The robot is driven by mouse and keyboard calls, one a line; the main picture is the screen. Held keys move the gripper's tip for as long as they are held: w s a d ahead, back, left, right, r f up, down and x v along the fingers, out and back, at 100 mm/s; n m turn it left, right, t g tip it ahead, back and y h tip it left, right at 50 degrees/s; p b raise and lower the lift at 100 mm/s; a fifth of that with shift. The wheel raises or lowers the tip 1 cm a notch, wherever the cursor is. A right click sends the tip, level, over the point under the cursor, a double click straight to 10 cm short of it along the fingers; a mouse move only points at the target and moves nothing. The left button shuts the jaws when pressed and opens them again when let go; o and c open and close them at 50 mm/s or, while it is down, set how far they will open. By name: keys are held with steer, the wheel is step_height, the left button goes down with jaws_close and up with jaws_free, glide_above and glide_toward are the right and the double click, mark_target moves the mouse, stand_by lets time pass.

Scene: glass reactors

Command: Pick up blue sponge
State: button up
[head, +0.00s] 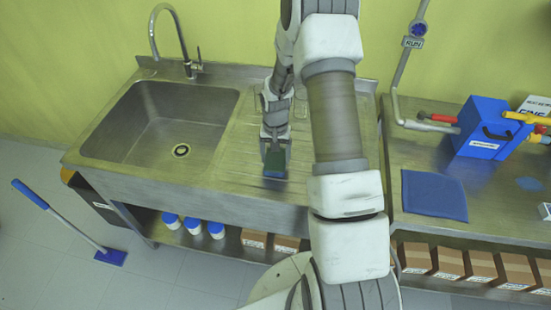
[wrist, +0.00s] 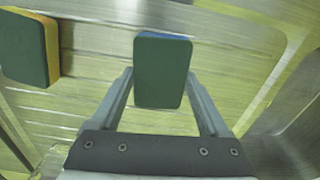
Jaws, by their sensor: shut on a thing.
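In the head view, the sponge (head: 275,162) shows below my gripper (head: 275,143), over the sink unit's ribbed drainboard. I cannot tell whether it still touches the metal. A second sponge (wrist: 28,48), green with a yellow side, lies to the left in the wrist view; I cannot make it out in the head view.
The sink basin (head: 165,128) with its tap (head: 170,35) is left of my gripper. On the right bench are a blue mat (head: 434,194), a blue box (head: 485,128) and pipes. My arm hides part of the drainboard's right side.

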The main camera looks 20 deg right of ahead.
mark_target(276, 158)
steer(key=shift+r, duration=0.5)
step_height(276, 158, up, 2)
steer(key=shift+d+r+b, duration=0.15)
steer(key=shift+r+b, duration=0.1)
steer(key=shift+b, duration=0.2)
steer(key=s+d+r+b, duration=0.1)
steer(key=d+r, duration=0.5)
steer(key=d, duration=0.5)
steer(key=shift+s+d+r+b, duration=0.15)
steer(key=shift+s+r+b, duration=0.15)
steer(key=shift+s+r, duration=0.05)
steer(key=o, duration=0.7)
steer(key=c, duration=0.6)
steer(key=shift+s, duration=0.1)
